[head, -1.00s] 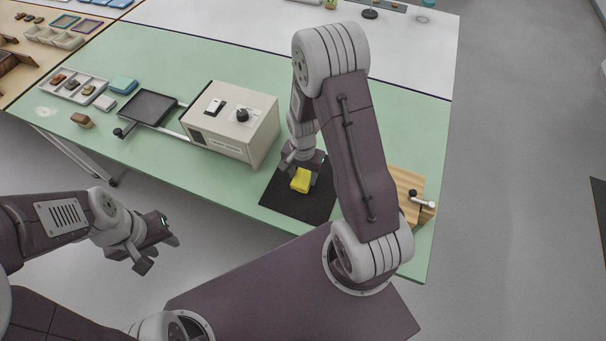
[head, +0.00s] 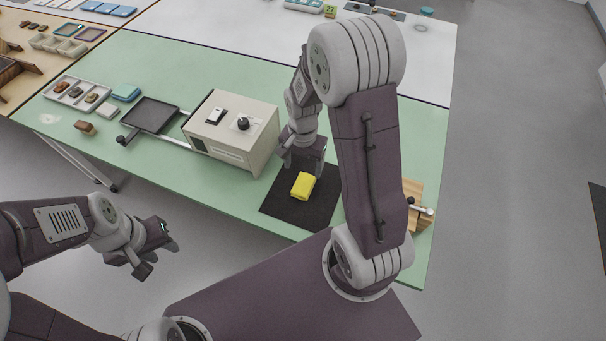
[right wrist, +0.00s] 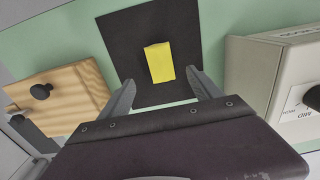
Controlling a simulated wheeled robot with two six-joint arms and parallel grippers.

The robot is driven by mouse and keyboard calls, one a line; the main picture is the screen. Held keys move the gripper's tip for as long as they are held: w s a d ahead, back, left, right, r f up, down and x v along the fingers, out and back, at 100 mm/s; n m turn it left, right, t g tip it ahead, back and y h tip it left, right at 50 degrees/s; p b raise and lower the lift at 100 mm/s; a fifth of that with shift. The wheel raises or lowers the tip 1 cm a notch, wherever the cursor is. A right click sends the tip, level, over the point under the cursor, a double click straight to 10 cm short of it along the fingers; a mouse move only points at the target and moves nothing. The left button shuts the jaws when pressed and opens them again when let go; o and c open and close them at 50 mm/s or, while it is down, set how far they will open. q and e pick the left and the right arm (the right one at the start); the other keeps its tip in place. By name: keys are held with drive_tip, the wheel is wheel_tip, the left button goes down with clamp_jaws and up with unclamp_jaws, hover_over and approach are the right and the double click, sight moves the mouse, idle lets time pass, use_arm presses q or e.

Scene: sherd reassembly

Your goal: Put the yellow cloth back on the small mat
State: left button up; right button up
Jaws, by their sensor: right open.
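The yellow cloth (head: 303,186) lies folded on the small black mat (head: 285,208) at the near edge of the green table. In the right wrist view the cloth (right wrist: 159,62) is on the mat (right wrist: 122,40), with bare mat around it. My right gripper (head: 303,166) is open just behind the cloth in the head view. In the right wrist view its two fingers (right wrist: 163,88) are spread wide, with nothing between the tips and the cloth ahead of them. My left gripper (head: 158,250) is off the table at the left, empty; its jaw opening appears apart.
A beige box with a black knob (head: 233,125) stands left of the mat. A wooden board with a knobbed part (head: 413,200) lies to the right. A dark tray (head: 150,114), a brown sherd (head: 85,127) and a sherd tray (head: 77,93) are further left.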

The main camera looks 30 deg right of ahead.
drive_tip(key=s+a+r+n+t, duration=0.1)
drive_tip(key=s+a+r+n, duration=0.3)
drive_tip(key=s+n, duration=0.4)
drive_tip(key=shift+a+r+n, duration=0.2)
drive_tip(key=shift+r+n, duration=0.1)
drive_tip(key=shift+n, duration=0.5)
